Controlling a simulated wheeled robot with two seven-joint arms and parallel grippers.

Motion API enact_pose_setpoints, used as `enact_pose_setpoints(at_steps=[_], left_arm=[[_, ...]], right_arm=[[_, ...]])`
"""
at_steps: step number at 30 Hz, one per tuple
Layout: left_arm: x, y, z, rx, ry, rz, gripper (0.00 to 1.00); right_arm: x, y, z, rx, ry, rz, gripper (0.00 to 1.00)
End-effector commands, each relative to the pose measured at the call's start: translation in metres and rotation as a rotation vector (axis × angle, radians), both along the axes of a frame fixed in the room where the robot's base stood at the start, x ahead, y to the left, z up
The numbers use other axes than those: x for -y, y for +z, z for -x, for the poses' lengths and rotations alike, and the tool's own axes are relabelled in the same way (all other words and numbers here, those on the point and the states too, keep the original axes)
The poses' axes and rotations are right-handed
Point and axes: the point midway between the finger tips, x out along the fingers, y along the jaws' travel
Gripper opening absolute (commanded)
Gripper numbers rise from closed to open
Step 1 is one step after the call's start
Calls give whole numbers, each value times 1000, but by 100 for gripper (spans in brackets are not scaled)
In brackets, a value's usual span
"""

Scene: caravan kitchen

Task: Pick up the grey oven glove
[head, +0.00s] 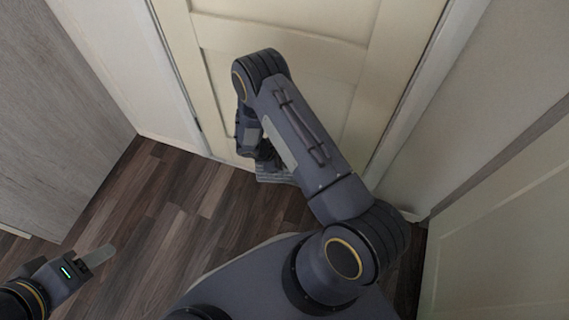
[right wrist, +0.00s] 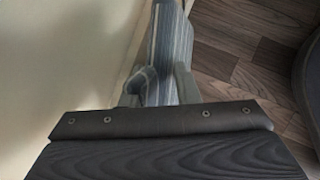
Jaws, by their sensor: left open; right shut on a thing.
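The grey oven glove (right wrist: 172,48), striped in grey and blue, is between the fingers of my right gripper (right wrist: 158,88) in the right wrist view. The gripper is shut on it, and the glove hangs beyond the fingertips with a folded part to the left. In the head view a small striped piece of the glove (head: 275,176) shows below the right gripper, in front of the cream door; my arm hides the rest. My left gripper (head: 98,257) is low at the left of the head view, open and empty, away from the glove.
A cream panelled door (head: 290,60) stands close behind my right arm. A grey wood-grain cabinet side (head: 60,110) is at the left, and another pale panel (head: 500,240) is at the right. The dark plank floor (head: 165,215) is clear between my arms.

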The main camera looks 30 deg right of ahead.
Motion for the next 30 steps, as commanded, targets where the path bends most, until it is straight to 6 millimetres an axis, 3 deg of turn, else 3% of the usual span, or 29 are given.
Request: enact_pose_setpoints(at_steps=[12, 18, 24, 30], left_arm=[[0, 26, 0, 0, 0, 0, 52], [0, 32, 0, 0, 0, 0, 52], [0, 35, 0, 0, 0, 0, 52], [0, 35, 0, 0, 0, 0, 52]], right_arm=[[-89, -1, 77, -9, 12, 0, 0], [-124, -2, 107, -7, 7, -1, 0], [-141, -3, 121, -6, 4, -2, 0], [-146, -4, 125, -6, 3, -2, 0]])
